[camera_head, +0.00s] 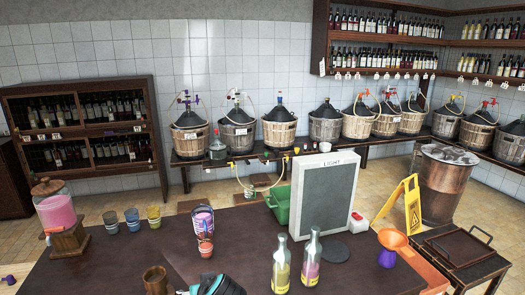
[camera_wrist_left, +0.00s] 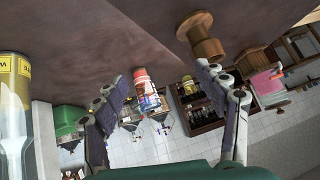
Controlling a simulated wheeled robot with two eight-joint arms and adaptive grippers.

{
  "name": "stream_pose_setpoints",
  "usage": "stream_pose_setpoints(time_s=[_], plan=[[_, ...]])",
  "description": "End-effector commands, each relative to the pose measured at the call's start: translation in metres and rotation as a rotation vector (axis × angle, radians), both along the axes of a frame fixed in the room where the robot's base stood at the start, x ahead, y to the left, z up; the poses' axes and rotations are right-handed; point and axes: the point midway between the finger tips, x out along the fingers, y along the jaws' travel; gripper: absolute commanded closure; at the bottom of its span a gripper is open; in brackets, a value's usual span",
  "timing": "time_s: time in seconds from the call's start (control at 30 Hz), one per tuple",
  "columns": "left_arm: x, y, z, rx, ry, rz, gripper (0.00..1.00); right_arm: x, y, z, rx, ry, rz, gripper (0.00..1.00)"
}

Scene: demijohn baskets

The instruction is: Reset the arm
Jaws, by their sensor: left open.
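My left gripper (camera_head: 216,286) shows only in part at the bottom edge of the head view, teal and dark, over the front of the dark table (camera_head: 120,262). In the left wrist view its two fingers (camera_wrist_left: 163,80) are spread apart with nothing between the pads. The picture there is upside down. A wooden mug (camera_head: 157,281) stands beside the gripper on the left; it also shows in the left wrist view (camera_wrist_left: 207,45), beyond one finger. My right gripper is not in view.
Two bottles (camera_head: 281,268) (camera_head: 312,262) stand right of the gripper. Basketed demijohns (camera_head: 190,139) line the back shelf. The table's left front is mostly clear.

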Motion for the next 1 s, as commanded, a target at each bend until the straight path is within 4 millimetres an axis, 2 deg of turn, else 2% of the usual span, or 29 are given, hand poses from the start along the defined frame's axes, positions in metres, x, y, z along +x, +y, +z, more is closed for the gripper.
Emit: stream_pose_setpoints(time_s=[0.03, 0.2, 0.3, 0.4, 0.6, 1.0], plan=[[-0.024, 0.012, -0.002, -0.024, 0.038, -0.033, 0.28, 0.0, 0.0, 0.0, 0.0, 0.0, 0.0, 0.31], [-0.092, 0.022, -0.015, -0.107, 0.127, -0.191, 0.28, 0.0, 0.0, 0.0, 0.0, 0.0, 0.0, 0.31], [-0.124, 0.02, -0.024, -0.146, 0.139, -0.277, 0.28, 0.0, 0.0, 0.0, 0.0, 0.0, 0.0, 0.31], [-0.145, 0.016, -0.03, -0.173, 0.135, -0.343, 0.28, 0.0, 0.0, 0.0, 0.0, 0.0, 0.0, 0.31], [-0.163, 0.01, -0.037, -0.195, 0.119, -0.409, 0.28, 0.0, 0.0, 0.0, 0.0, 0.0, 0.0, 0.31], [-0.163, 0.009, -0.037, -0.195, 0.118, -0.415, 0.28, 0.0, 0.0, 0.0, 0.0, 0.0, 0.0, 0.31]])
